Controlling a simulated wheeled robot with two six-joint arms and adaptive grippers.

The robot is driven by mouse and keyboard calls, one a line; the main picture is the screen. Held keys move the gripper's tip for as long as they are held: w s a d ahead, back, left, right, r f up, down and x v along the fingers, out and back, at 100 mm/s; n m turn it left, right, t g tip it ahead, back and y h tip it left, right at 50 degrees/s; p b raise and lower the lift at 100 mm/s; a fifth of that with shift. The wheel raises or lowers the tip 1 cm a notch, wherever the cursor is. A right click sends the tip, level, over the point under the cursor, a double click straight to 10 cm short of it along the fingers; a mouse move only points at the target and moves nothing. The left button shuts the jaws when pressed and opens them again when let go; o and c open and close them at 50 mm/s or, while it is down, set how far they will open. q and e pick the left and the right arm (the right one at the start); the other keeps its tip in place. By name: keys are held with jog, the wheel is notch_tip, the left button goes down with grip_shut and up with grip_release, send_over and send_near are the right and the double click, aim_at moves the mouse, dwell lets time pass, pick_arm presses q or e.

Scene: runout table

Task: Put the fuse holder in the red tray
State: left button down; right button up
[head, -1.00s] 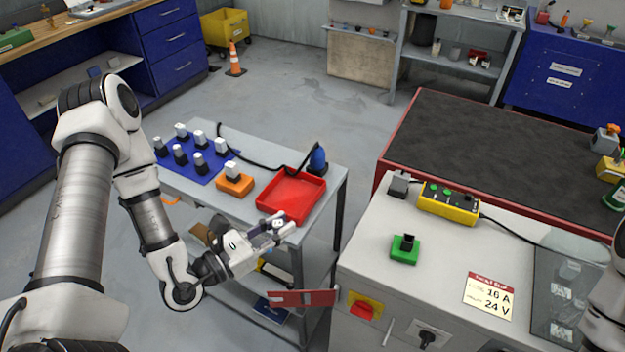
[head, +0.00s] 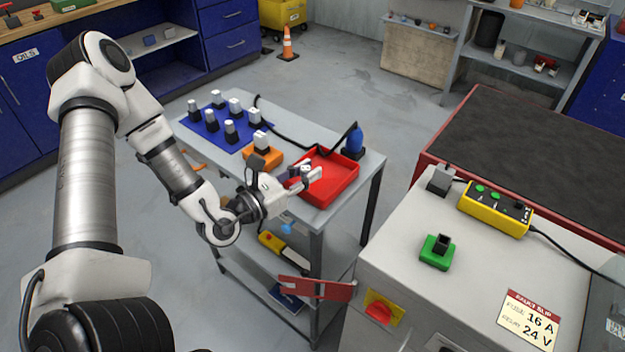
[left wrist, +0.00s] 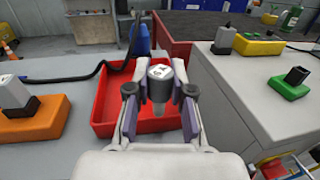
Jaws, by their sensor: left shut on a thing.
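My left gripper (head: 307,178) is shut on the fuse holder (left wrist: 159,82), a grey cylinder with a white marked top, held upright between the fingers in the left wrist view. In the head view the fuse holder (head: 305,168) shows small at the fingertips. The red tray (head: 333,188) lies on the grey cart top; it also shows behind the fingers in the left wrist view (left wrist: 103,128). The gripper is at the tray's near left side, with the fingertips over the tray. I cannot tell the height above its floor. My right gripper is not in view.
Left of the tray stands an orange block (head: 264,159) with a white-topped piece. A blue mat (head: 212,138) holds several similar pieces. A blue bottle (head: 354,140) and black cable are behind the tray. A grey cabinet (head: 410,275) with a green block (head: 436,252) stands right.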

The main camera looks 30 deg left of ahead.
pick_arm(q)
jog(key=w, duration=0.1)
jog(key=w+a, duration=0.1)
jog(key=w, duration=0.3)
jog(key=shift+a+f, duration=0.15)
jog(key=shift+f, duration=0.2)
notch_tip(320, 180, down, 2)
jog(key=shift+s+f, duration=0.15)
jog(key=shift+f, duration=0.1)
jog(key=shift+a+f, duration=0.1)
jog(key=shift+f, duration=0.3)
jog(key=shift+f, duration=0.1)
jog(key=shift+f, duration=0.1)
jog(key=c, duration=1)
grip_release()
